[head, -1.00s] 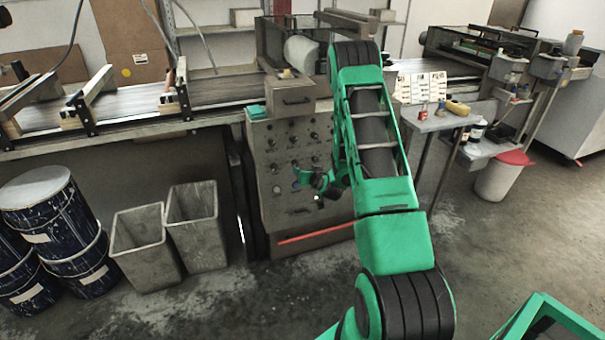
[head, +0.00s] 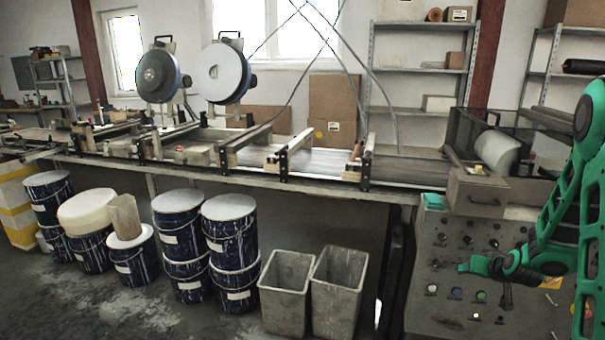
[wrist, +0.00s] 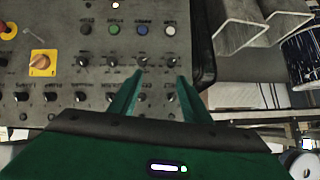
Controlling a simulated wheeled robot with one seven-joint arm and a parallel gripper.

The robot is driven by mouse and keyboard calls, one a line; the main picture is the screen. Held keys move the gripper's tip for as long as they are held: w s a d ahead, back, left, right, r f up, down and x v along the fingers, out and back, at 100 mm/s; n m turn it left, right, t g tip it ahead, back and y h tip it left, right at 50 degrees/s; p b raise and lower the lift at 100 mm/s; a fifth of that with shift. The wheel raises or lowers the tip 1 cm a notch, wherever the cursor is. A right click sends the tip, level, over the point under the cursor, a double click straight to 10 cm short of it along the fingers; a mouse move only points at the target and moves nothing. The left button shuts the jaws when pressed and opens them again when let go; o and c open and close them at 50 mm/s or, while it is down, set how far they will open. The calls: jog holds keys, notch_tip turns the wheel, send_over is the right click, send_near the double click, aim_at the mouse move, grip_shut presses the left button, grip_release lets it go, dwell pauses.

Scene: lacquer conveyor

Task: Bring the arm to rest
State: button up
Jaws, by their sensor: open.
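My green arm stands at the right edge of the head view, in front of the grey control panel (head: 455,245). My gripper (head: 472,267) is at the arm's end, low in front of the panel's face, pointing left. In the wrist view my gripper (wrist: 157,78) shows two green fingers spread apart with nothing between them. Behind the fingers is the panel face (wrist: 60,70) with knobs, coloured buttons and a yellow-and-orange switch (wrist: 41,63). I cannot tell the exact gap between the fingertips and the panel.
Two grey bins (head: 287,292) stand on the floor left of the panel. Several dark blue drums (head: 232,255) stand further left. The conveyor (head: 325,165) runs along the back with two round discs (head: 222,73) above it. Open floor (head: 130,310) lies at the front left.

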jog(key=s+a+r+g, duration=0.3)
jog(key=s+a+r, duration=0.1)
jog(key=s, duration=1)
jog(key=s+a+r+m+g+y, duration=0.1)
jog(key=s+a+r+g, duration=0.2)
jog(key=s, duration=1.1)
jog(key=s+a+r+m+g, duration=0.1)
jog(key=s+a+r+g, duration=0.2)
jog(key=s+r, duration=0.6)
jog(key=s+a, duration=0.2)
jog(key=s, duration=0.3)
jog(key=shift+y, duration=0.4)
jog(key=shift+w+f+g, duration=0.3)
jog(key=shift+w, duration=0.35)
